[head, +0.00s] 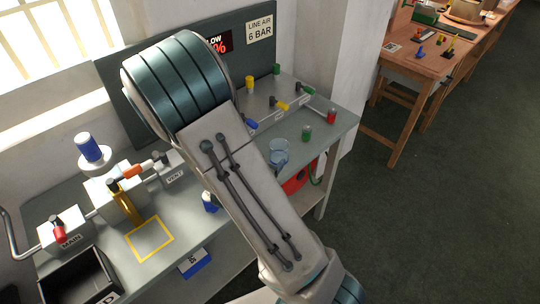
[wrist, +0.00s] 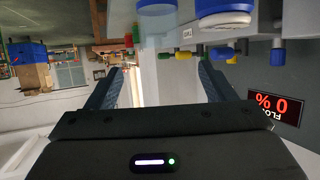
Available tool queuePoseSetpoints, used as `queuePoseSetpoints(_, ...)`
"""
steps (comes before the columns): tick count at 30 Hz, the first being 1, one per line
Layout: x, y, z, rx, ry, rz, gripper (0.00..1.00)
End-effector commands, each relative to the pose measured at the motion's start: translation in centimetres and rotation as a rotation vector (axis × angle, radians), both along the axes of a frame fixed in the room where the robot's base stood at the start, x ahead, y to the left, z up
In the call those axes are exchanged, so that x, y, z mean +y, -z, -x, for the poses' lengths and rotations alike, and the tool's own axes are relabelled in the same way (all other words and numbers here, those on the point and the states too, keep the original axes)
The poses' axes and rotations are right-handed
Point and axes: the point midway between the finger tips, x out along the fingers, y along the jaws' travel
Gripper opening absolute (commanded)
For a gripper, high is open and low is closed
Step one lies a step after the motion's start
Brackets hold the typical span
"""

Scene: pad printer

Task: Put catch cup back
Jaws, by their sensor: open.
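A clear, bluish cup (head: 279,152), which looks like the catch cup, stands on the grey bench (head: 325,140) just right of my arm in the head view. I cannot tell for sure whether it shows in the wrist view. My gripper (wrist: 160,92) is open in the wrist view, its two dark fingers apart with nothing between them. That view is upside down. A blue-and-white round thing (wrist: 225,18) and another blue-ended thing (wrist: 156,5) are cut off by its top edge. In the head view my arm hides the gripper.
A yellow square outline (head: 150,240) marks the bench at left. Valve blocks and pipework (head: 118,195) stand behind it, with a black bin (head: 75,280) at front left. A small blue-topped bottle (head: 210,202) stands close beside my arm. Green (head: 306,132) and red (head: 332,117) pieces stand at right.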

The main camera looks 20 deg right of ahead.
Motion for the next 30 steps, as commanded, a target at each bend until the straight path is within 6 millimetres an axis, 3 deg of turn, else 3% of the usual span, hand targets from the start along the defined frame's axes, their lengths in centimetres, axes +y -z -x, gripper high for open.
queuePoseSetpoints(5, 1.5, -0.1, -0.3, 0.027, -0.045, -0.103, 0.76)
queuePoseSetpoints(8, 3.4, -0.4, -0.9, 0.071, -0.124, -0.244, 0.76)
queuePoseSetpoints(14, 8.6, -3.5, -0.5, 0.202, -0.369, -0.499, 0.76)
queuePoseSetpoints(18, 11.0, -6.7, 1.8, 0.316, -0.543, -0.581, 0.76)
queuePoseSetpoints(22, 11.9, -9.7, 5.4, 0.441, -0.68, -0.59, 0.76)
queuePoseSetpoints(30, 9.6, -14.0, 14.3, 0.729, -0.793, -0.457, 0.76)
